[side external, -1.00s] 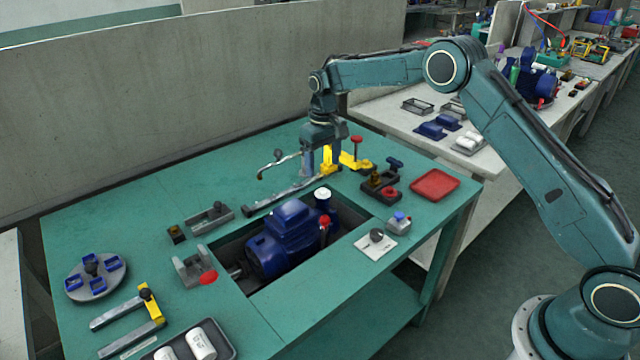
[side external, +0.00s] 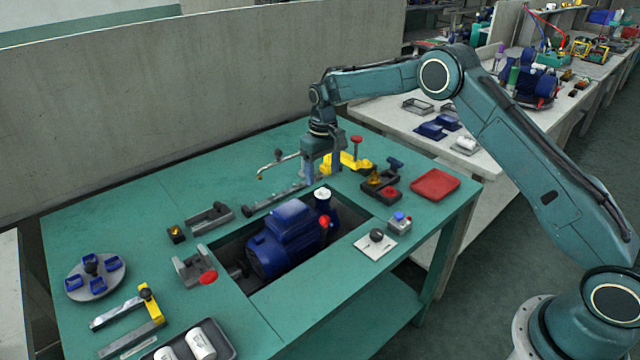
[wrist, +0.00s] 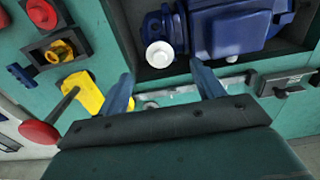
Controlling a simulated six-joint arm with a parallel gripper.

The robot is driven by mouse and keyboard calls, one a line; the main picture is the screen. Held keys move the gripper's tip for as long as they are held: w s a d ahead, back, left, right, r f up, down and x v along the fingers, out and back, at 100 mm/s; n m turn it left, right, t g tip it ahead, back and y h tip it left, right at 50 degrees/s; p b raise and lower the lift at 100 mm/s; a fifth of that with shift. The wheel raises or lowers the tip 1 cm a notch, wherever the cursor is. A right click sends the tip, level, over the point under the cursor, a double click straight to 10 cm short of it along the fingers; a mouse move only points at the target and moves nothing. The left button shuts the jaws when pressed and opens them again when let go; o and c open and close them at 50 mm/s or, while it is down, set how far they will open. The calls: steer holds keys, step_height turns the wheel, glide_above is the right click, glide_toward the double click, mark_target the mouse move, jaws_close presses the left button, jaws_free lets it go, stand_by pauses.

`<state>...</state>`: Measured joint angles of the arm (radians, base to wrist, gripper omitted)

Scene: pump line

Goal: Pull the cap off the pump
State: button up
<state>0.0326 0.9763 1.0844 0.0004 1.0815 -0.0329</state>
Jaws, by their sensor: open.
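The blue pump (side external: 285,238) sits in a dark recess in the green table. Its white round cap (side external: 323,193) is on the upright blue neck at the pump's back right end. The cap also shows in the wrist view (wrist: 159,54), beyond the fingertips and roughly in line with the gap between them. My gripper (side external: 323,170) points down above the table behind the cap, apart from it. In the wrist view my gripper (wrist: 166,80) has its two fingers spread with nothing held.
A red-knobbed lever (side external: 324,222) stands beside the pump. A yellow fixture (side external: 352,161) with a red-topped post (side external: 356,140) is close to my gripper's right. A metal bar (side external: 275,199) lies behind the recess. A red tray (side external: 435,184) is at the right.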

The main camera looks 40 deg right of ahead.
mark_target(323, 189)
steer(key=shift+f, duration=1.35)
steer(key=shift+f, duration=1)
stand_by(0.4)
jaws_close()
